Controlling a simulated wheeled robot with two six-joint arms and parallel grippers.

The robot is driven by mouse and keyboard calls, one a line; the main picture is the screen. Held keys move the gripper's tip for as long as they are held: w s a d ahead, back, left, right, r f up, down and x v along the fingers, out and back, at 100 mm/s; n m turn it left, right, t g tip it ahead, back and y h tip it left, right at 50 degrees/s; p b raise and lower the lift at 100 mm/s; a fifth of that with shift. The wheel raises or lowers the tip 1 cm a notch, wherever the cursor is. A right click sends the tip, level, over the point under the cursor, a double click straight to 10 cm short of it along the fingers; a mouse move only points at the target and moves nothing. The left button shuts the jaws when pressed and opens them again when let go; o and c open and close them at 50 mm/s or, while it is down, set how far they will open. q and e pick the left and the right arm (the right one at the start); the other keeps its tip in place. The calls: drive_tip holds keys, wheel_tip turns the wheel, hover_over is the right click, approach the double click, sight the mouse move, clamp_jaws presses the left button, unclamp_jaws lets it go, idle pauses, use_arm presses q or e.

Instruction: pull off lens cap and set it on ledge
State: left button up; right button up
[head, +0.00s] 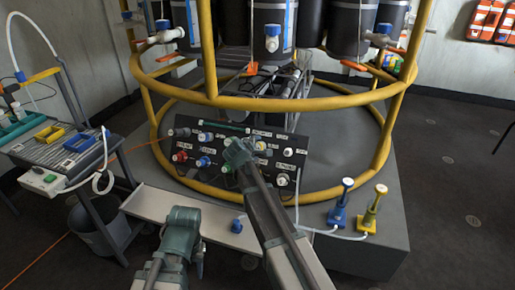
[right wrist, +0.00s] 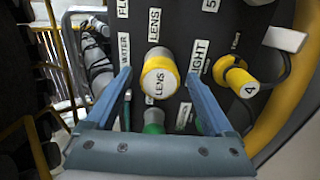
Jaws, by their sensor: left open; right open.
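The lens cap (right wrist: 158,78) is a white-faced, yellow-sided round cap marked LENS on the dark control panel. In the right wrist view it sits between the two blue fingers of my right gripper (right wrist: 159,77), with gaps on both sides; I see no contact. In the head view my right gripper (head: 238,148) is open at the panel (head: 215,138), partly hiding the controls. The ledge (head: 150,203) is the pale shelf below the panel. My left gripper (head: 184,215) is open and empty over the ledge.
A blue cap (head: 237,226) sits on the ledge. A yellow plug marked 4 (right wrist: 236,78) and a green knob (right wrist: 153,122) are near the lens cap. A yellow ring frame (head: 215,101) surrounds the panel. Blue (head: 338,214) and yellow (head: 371,215) stands are at right.

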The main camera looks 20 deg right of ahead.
clamp_jaws()
idle(0.5)
drive_tip(key=p+v, duration=0.3)
drive_tip(key=v, duration=0.3)
idle(1.3)
